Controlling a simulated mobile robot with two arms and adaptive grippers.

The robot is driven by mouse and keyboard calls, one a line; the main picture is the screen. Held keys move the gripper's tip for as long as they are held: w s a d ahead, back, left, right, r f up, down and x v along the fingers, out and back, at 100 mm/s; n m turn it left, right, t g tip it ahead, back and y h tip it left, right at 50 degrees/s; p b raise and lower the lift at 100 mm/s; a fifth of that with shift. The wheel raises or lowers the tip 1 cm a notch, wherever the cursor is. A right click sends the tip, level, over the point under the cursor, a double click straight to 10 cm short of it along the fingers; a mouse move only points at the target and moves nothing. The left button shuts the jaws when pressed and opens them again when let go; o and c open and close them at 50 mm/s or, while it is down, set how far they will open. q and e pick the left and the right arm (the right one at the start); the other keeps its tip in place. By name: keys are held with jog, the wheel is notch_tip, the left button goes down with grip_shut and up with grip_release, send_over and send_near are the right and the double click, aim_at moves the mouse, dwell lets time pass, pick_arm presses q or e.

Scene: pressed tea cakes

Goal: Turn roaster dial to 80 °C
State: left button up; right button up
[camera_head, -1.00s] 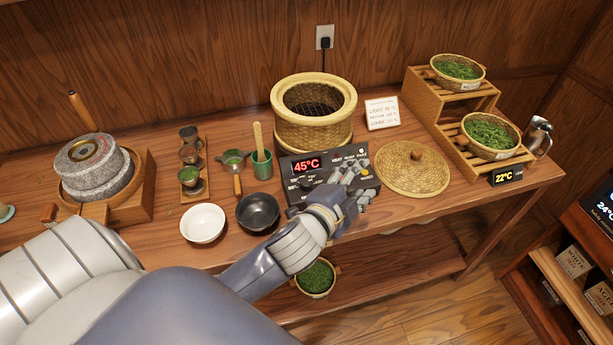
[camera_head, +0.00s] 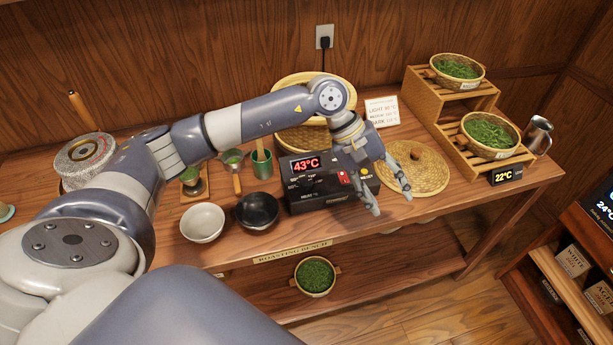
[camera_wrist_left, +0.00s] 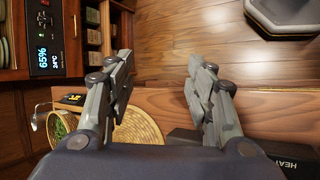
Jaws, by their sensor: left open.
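The roaster's black control box (camera_head: 330,185) stands on the bench in front of the woven roaster basket (camera_head: 305,137). Its red display (camera_head: 306,164) reads 43°C. A red switch (camera_head: 343,177) shows on its panel. I cannot clearly make out the dial; my left arm and gripper cover part of the panel. My left gripper (camera_head: 389,200) is open and empty, at the right end of the box, fingers pointing down toward the bench front. In the left wrist view the open fingers (camera_wrist_left: 160,66) are apart, with a corner of the box (camera_wrist_left: 245,148) behind them at lower right.
A woven lid (camera_head: 425,172) lies right of the box, close to my gripper. A white bowl (camera_head: 202,222) and a black bowl (camera_head: 257,211) stand to the left. A small card (camera_head: 382,112) with roast temperatures stands behind. The bench front (camera_head: 440,203) is clear.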

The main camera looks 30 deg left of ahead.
pick_arm(q)
jog(key=w+a+m+y, duration=0.2)
jog(key=a+y, duration=0.3)
jog(key=a, duration=0.7)
jog(key=y, duration=0.3)
send_near(306, 181)
jog(key=shift+g, duration=0.4)
jog(key=f+p, duration=0.1)
jog(key=f, duration=0.2)
jog(key=f+p, duration=0.1)
jog(key=f, duration=0.1)
jog(key=f+p, duration=0.1)
jog(key=f, duration=0.2)
jog(key=shift+w+a+f, duration=0.15)
jog(key=shift+w+f, duration=0.15)
jog(key=shift+w, duration=0.1)
jog(key=shift+c, duration=0.5)
jog(key=c, duration=1)
